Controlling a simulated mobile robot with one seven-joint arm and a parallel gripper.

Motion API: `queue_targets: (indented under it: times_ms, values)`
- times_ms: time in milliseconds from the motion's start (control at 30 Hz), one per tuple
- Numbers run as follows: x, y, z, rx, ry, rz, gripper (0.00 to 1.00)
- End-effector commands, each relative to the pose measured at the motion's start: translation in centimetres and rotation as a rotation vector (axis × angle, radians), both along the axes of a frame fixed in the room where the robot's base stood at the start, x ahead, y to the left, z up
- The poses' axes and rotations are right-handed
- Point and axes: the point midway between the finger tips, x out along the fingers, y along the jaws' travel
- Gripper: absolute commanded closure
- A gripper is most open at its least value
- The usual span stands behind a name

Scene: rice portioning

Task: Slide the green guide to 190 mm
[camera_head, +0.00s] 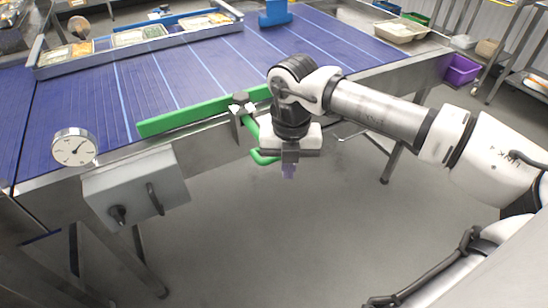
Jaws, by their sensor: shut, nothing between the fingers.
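The green guide (188,118) is a long bar lying along the near side of the blue conveyor belt, its right part hidden behind my arm. A metal clamp block (242,106) sits on the conveyor's near edge at the guide. A green handle (264,156) hangs below the clamp at the near side, partly hidden by my gripper. My gripper (289,172) points down just right of the handle, in front of the conveyor edge. It is shut and empty. I cannot tell whether it touches the handle. No millimetre scale is readable.
A round dial (74,147) and a grey control box (136,186) with a knob and lever are at the left. Food trays (140,36) stand along the belt's far rail. A blue block (275,12) is farther back. The floor below my gripper is clear.

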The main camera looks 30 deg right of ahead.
Motion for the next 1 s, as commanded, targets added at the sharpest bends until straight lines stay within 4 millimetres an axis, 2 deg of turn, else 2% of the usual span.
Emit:
queue_targets:
  times_ms: [1000]
  values:
    - [1.4,0.0,0.0,0.000,0.001,0.000,1.00]
